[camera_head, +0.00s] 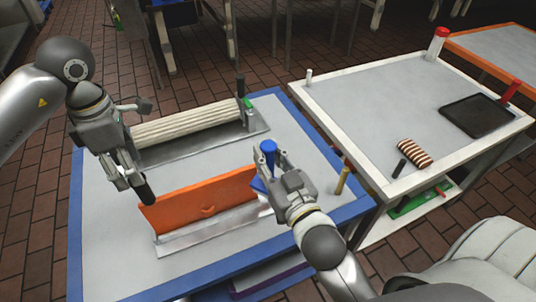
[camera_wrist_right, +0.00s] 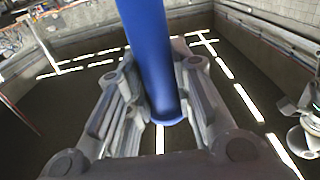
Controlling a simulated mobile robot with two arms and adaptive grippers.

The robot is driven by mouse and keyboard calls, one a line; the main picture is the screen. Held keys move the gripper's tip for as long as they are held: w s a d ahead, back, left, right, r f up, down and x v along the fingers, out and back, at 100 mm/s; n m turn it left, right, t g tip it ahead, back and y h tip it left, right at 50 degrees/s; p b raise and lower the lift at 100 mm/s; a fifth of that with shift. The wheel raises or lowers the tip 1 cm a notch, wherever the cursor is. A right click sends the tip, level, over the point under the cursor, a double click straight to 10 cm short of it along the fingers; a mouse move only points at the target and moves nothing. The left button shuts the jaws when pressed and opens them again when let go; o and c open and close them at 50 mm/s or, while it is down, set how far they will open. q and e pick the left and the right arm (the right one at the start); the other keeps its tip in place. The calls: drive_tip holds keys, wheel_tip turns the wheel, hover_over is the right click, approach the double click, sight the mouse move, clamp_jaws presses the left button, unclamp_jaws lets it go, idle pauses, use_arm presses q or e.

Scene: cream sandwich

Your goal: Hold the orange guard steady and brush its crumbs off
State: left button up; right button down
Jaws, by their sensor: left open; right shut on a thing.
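The orange guard (camera_head: 195,203) stands upright on a metal base (camera_head: 205,232) on the blue-edged table. My left gripper (camera_head: 137,190) is open at the guard's left end, fingers pointing down; I cannot tell whether it touches the guard. My right gripper (camera_head: 270,172) is shut on a brush with a blue handle (camera_head: 268,146) near the guard's right end. More blue of the brush shows beside the gripper. In the right wrist view the blue handle (camera_wrist_right: 150,60) stands between the fingers. The bristles are hidden, and I cannot make out any crumbs.
A ribbed cream roller unit (camera_head: 190,125) stands behind the guard. A small yellow-brown upright piece (camera_head: 342,177) is at the table's right edge. The white-edged table (camera_head: 345,110) on the right holds a striped roll (camera_head: 414,153) and a black tray (camera_head: 477,115). The blue-edged table's front left is clear.

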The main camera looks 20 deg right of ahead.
sight(144, 194)
use_arm(q)
wheel_tip(144, 194, down, 11)
drive_tip(key=b, duration=0.4)
drive_tip(key=shift+w+r, duration=0.1)
drive_tip(key=shift+r, duration=0.1)
use_arm(e)
wheel_tip(144, 194, down, 4)
drive_tip(key=shift+w+f, duration=0.1)
drive_tip(key=shift+f, duration=0.15)
use_arm(q)
clamp_jaws()
unclamp_jaws()
drive_tip(key=shift+c, duration=0.4)
idle(0.4)
clamp_jaws()
idle(1.2)
